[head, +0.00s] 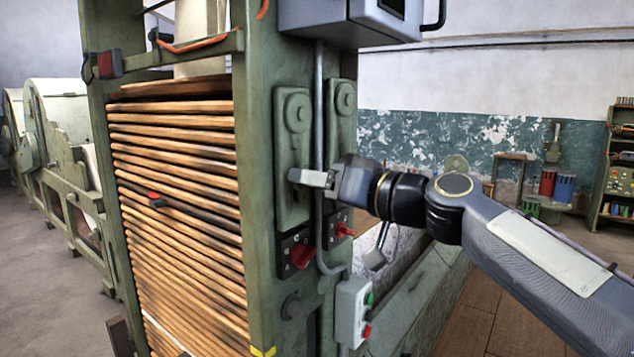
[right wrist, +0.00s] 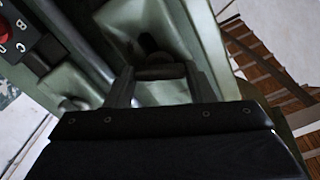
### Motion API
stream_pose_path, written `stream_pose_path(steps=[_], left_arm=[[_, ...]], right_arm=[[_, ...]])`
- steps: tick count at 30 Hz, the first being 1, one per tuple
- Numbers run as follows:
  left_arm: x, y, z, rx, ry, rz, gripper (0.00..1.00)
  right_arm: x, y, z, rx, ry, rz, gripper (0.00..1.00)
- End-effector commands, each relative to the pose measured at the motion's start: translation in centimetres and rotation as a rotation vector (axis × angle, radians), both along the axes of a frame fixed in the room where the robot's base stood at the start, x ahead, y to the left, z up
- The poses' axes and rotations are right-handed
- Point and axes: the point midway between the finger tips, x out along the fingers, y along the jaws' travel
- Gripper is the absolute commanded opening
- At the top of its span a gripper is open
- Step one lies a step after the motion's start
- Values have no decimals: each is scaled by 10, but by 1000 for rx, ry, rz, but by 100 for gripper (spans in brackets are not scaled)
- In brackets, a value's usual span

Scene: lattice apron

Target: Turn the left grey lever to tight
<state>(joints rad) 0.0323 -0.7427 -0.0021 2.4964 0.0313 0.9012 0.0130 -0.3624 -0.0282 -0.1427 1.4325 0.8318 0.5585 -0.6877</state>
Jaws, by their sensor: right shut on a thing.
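My right gripper (head: 312,178) reaches in from the right to the green post of the press, at the left of two long green plates (head: 292,205). It is shut on the left grey lever; the lever is mostly hidden by the gripper in the head view. In the right wrist view a dark grip of the lever (right wrist: 160,72) shows between the two fingers, in front of green metal. The lever's exact angle and any tight marking cannot be made out. My left gripper is not in view.
Two red knobs (head: 302,256) on black lettered plates sit just below the gripper. A grey conduit (head: 319,120) runs between the green plates. A button box (head: 353,310) juts out lower down. A rack of wooden slats (head: 180,200) fills the left side.

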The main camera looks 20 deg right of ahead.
Motion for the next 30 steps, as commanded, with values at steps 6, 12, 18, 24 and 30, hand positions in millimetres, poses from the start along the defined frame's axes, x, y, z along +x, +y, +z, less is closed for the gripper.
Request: stream_pose_path(steps=[6,12,18,24,30], left_arm=[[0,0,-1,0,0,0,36],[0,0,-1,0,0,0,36],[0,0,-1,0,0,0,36],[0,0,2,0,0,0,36],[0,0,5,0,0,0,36]], right_arm=[[0,0,0,50,40,0,26],[0,-1,-1,157,124,-3,26],[1,-1,-1,303,238,-2,26],[1,-1,0,453,355,-2,26],[1,-1,0,600,469,-1,26]])
